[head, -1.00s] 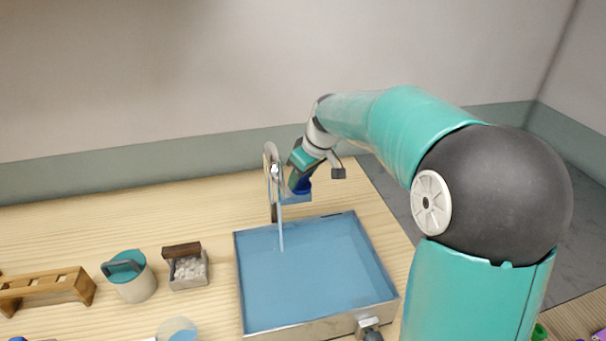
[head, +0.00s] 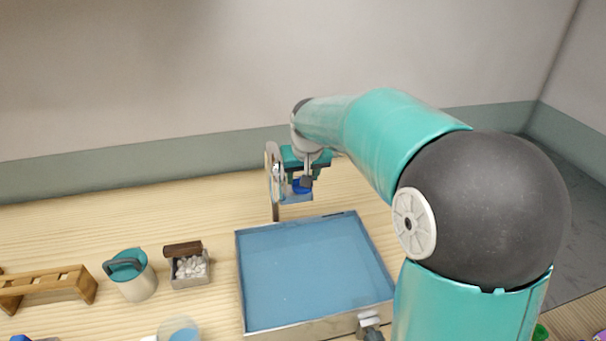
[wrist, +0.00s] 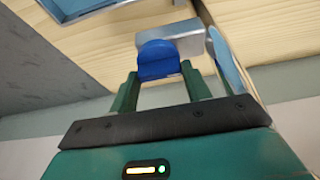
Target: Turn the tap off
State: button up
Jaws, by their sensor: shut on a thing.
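The tap (head: 275,209) stands at the back left edge of the basin, with a pale disc at its upper part. Its blue handle (head: 301,187) also shows in the wrist view (wrist: 158,58), against the grey tap body (wrist: 195,40). My gripper (wrist: 159,72) is shut on the blue handle, one green finger on each side. In the head view my gripper (head: 302,178) is at the tap's right side and hides part of it. No water stream shows below the spout. The basin (head: 296,327) holds blue water.
Left of the basin stand a box of white pieces (head: 190,270), a teal-lidded canister (head: 137,278) and a wooden rack (head: 45,287). A cup of blue liquid (head: 178,330) is at the front. The table behind them is clear.

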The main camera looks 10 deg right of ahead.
dwell(0.3)
jog(key=o, duration=1)
jog(key=v, duration=1.4)
jog(key=shift+a, duration=0.1)
jog(key=shift+s, duration=0.1)
jog(key=shift+t, duration=0.6)
jog(key=s+f, duration=0.3)
jog(key=s, duration=0.5)
jog(key=s+f, duration=0.3)
jog(key=s, duration=0.5)
jog(key=s+f, duration=0.3)
jog(key=s, duration=0.6)
